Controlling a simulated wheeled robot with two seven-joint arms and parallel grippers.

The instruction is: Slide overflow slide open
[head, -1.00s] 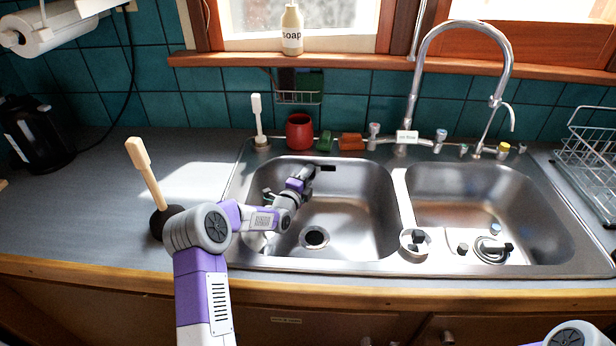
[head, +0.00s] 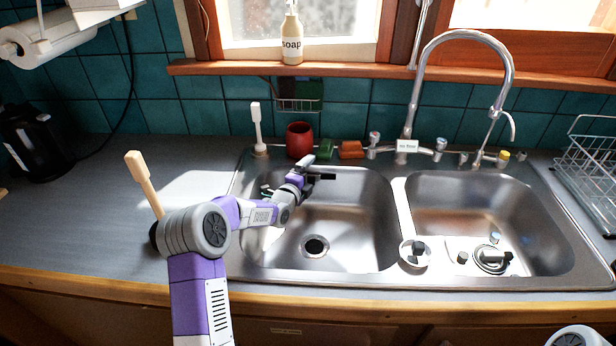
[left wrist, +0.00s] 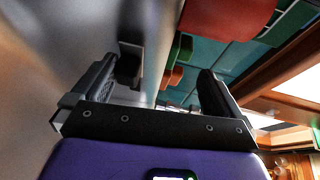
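A small dark piece, which looks like the overflow slide (left wrist: 130,66), sits on the metal back wall of the left sink basin (head: 352,215). My left gripper (head: 318,172) reaches into that basin near the upper back wall. In the left wrist view, my left gripper (left wrist: 158,70) is open, with its two dark fingers wide apart. The dark piece shows between the fingers, close to the left finger. I cannot tell whether they touch. In the head view, the gripper mostly hides the slide. My right gripper is out of view.
A red cup (head: 299,140), a green sponge (head: 324,149) and an orange sponge (head: 351,149) stand on the ledge behind the basin. The faucet (head: 407,120) rises at the middle back. A plunger (head: 145,185) stands left on the counter. The basin's floor is clear.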

